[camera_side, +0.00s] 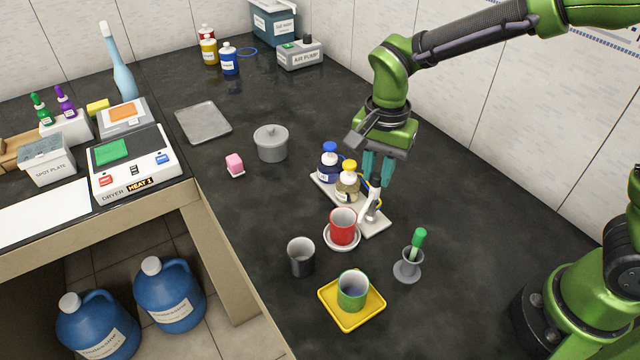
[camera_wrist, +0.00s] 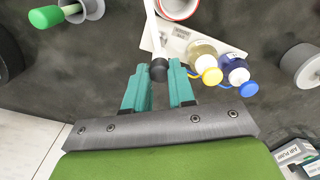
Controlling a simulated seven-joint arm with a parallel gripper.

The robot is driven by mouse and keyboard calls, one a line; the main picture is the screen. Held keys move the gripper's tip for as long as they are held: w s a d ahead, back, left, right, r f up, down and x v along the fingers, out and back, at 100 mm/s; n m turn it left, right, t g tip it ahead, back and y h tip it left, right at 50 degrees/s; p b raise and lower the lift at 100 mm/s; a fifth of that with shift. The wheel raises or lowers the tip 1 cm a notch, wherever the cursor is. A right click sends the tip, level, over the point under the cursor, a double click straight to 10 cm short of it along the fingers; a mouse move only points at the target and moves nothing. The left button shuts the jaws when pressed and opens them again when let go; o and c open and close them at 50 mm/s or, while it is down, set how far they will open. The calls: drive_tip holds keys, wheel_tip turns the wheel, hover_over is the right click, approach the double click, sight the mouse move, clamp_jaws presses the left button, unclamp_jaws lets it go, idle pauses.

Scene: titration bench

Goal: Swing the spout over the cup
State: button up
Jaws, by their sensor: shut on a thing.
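The white spout (camera_side: 369,206) stands on the pale dispenser base (camera_side: 376,226). My gripper (camera_side: 377,175) is above the base with its teal fingers pointing down. In the wrist view, the fingers of my gripper (camera_wrist: 159,72) are shut on the spout's black knob (camera_wrist: 158,70), and the white spout arm (camera_wrist: 151,25) runs away from it. The red cup (camera_side: 342,226) sits on a white saucer (camera_side: 341,241) just left of the spout. In the wrist view, the red cup (camera_wrist: 177,9) is cut by the top edge, right of the spout arm. The spout's outlet end is not clear.
A dark cup (camera_side: 301,257), a green cup (camera_side: 353,290) on a yellow tray (camera_side: 330,293), and a grey holder with a green-topped dropper (camera_side: 419,238) stand nearby.

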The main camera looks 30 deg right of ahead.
drive_tip(key=shift+o, duration=0.4)
drive_tip(key=shift+c, duration=0.4)
drive_tip(key=m, duration=0.6)
drive_tip(key=o, duration=1.4)
drive_tip(key=shift+r, duration=0.15)
drive_tip(key=shift+r, duration=3.4)
